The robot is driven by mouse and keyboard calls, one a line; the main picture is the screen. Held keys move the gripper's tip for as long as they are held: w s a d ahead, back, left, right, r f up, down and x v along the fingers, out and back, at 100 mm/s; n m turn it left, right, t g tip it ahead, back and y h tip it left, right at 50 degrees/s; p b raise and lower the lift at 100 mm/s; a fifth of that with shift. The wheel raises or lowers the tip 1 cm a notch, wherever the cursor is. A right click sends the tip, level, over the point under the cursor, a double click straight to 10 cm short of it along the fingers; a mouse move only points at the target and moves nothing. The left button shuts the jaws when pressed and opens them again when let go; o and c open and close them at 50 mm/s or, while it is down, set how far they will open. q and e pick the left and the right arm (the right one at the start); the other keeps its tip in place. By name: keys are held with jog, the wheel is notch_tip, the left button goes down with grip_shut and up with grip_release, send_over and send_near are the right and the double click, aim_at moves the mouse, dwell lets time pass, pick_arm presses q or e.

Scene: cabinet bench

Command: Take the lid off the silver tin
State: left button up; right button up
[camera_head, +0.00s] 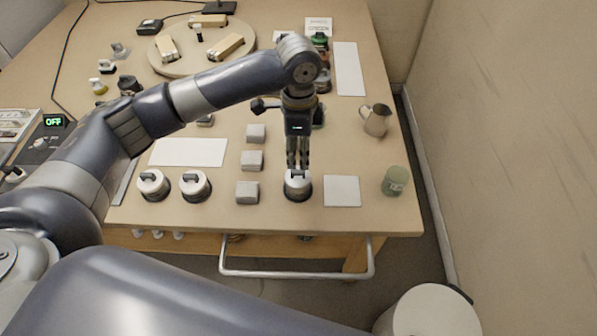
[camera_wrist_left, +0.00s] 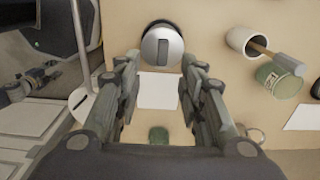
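The silver tin (camera_head: 298,190) stands upright near the front edge of the bench, with a pale lid and a dark handle on top.
Two similar lidded tins (camera_head: 174,186) stand to the left, with grey blocks (camera_head: 248,191) between. A rail (camera_head: 297,275) runs along the bench front.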

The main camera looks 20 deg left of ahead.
aim_at(296, 171)
pick_arm(q)
jog(key=f, duration=0.7)
jog(key=shift+w+a+f+p, duration=0.1)
jog(key=shift+a+f+p, duration=0.1)
jog(key=shift+a+p, duration=0.15)
grip_shut()
